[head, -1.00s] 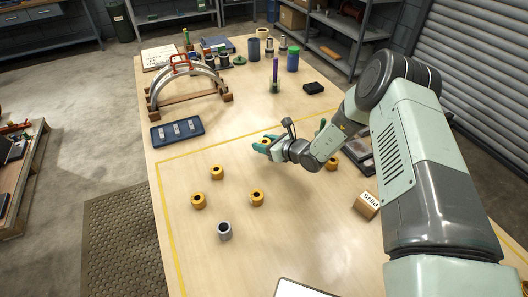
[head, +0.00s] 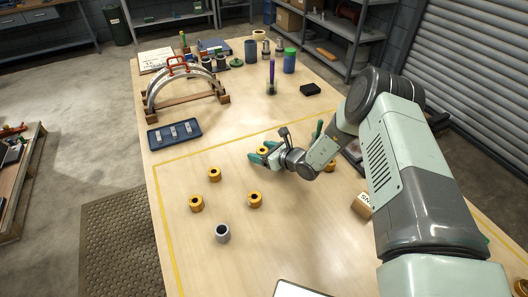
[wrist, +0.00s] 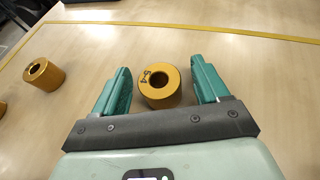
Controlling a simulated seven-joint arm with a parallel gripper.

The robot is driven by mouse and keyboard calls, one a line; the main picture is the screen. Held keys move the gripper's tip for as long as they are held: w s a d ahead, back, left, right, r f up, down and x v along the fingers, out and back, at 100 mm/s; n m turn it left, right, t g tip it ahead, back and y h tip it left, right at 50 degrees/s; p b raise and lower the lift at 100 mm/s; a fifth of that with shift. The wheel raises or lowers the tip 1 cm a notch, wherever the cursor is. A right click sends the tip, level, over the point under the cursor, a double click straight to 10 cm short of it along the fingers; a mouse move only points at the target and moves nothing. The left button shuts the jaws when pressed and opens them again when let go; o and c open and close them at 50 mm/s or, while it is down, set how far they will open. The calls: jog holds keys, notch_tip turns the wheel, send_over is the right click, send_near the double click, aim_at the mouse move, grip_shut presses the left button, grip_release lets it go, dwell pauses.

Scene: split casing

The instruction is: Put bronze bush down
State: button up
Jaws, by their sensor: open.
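A bronze bush (wrist: 160,86), a short golden ring with a dark bore and a small mark on its top face, stands upright on the table between the fingers of my gripper (wrist: 162,88). In the wrist view both green fingers are spread, with a gap on each side of the bush. In the head view my gripper (head: 261,155) is low over the middle of the table, and the bush (head: 263,150) shows partly behind the fingers. More bronze bushes stand to the left, among them one (head: 214,174), another (head: 196,203) and a third (head: 255,200).
A grey sleeve (head: 222,233) stands near the front. Another bush (head: 330,166) and a pins box (head: 363,204) are by my arm. A blue tray (head: 175,134) and an arched casing (head: 183,85) lie farther back. Yellow tape lines cross the table; bare wood surrounds the gripper.

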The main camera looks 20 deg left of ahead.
jog(key=v, duration=1.2)
jog(key=shift+w+r, duration=0.1)
jog(key=shift+r, duration=0.15)
jog(key=s+d+r+n+g+h, duration=0.1)
jog(key=s+d+r+n+g, duration=0.2)
jog(key=r+n, duration=0.65)
jog(key=s+r+n+g+h, duration=0.15)
jog(key=s+r+n, duration=0.3)
jog(key=r, duration=1.05)
jog(key=s+d+r+n+t+h, duration=0.2)
jog(key=s+d+r+n+h, duration=0.2)
jog(key=s+d+r, duration=0.3)
jog(key=s+d+r+n+t+h, duration=0.2)
jog(key=s+d+r+n+h, duration=0.3)
jog(key=s+d, duration=0.8)
notch_tip(320, 180, up, 3)
jog(key=shift+s+d+r+t+h, duration=0.1)
jog(key=shift+s+d+t+h, duration=0.1)
jog(key=shift+s+t+h, duration=0.3)
